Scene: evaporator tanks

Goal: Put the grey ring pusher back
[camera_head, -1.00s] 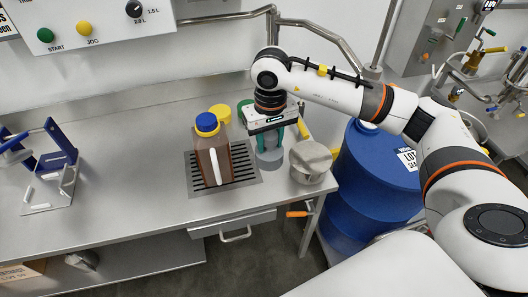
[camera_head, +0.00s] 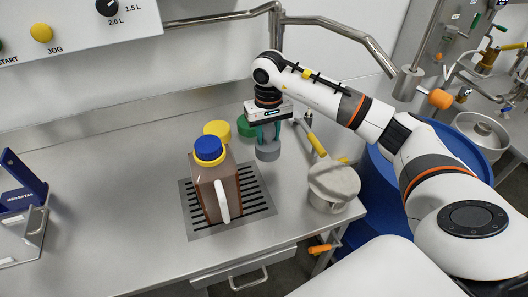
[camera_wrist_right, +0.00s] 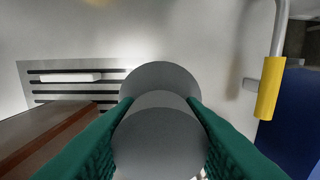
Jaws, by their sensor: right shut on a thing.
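The grey ring pusher (camera_head: 268,151) is a short grey cylinder with a wider round end, held upright below my right gripper (camera_head: 268,133). The teal fingers are shut on it from both sides. In the right wrist view the pusher (camera_wrist_right: 160,140) fills the space between the two fingers and hides what lies straight below. It shows near the back right corner of the slotted drip grate (camera_head: 195,220). I cannot tell whether its bottom touches the steel table. My left gripper is out of view.
A brown jug with a blue cap (camera_head: 208,152) stands on the grate. Yellow (camera_head: 216,129) and green (camera_head: 244,123) lids are behind it. A steel pot (camera_head: 333,188) with a yellow-banded handle (camera_head: 315,142) stands to the right.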

